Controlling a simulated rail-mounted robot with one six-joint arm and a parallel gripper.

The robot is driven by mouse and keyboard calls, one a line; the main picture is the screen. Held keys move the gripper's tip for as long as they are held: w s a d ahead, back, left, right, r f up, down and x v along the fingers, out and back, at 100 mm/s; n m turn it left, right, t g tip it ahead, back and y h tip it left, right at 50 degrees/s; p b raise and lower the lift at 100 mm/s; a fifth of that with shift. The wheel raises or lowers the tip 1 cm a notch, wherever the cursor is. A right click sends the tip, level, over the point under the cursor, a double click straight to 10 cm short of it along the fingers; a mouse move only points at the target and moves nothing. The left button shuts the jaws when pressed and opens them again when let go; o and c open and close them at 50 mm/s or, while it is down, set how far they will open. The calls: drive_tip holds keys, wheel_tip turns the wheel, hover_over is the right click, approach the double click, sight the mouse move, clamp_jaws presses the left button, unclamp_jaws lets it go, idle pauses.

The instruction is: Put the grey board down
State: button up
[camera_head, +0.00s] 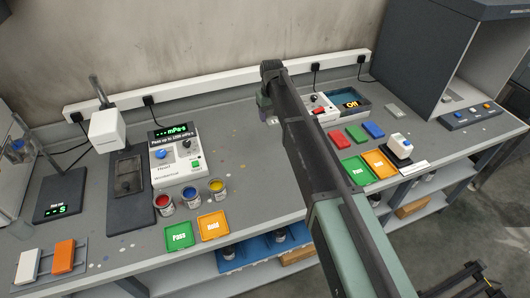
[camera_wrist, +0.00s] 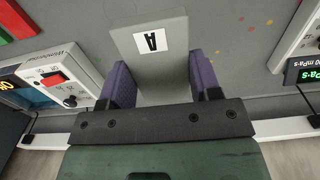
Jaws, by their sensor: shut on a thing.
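My gripper (camera_wrist: 160,78) has purple fingers, one on each side of the grey board (camera_wrist: 165,65). It is shut on the board. The board is flat and plain grey, with a white label marked A. In the head view my gripper (camera_head: 265,108) is over the rear middle of the grey workbench (camera_head: 240,135), close to the wall. My arm hides most of the board there. I cannot tell whether the board touches the bench top.
The viscometer box (camera_head: 176,158) and three paint tins (camera_head: 191,198) stand left. Green (camera_head: 179,236) and orange (camera_head: 214,226) mats lie in front. Right of my arm are a device reading Off (camera_head: 349,103) and coloured panels (camera_head: 373,130). Bench around my gripper is mostly clear.

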sight(270, 149)
wheel_tip(270, 149, down, 16)
drive_tip(key=b, duration=1.3)
drive_tip(key=shift+r, duration=0.25)
drive_tip(key=shift+f, duration=0.2)
drive_tip(key=o, duration=1)
drive_tip(key=shift+r, duration=0.1)
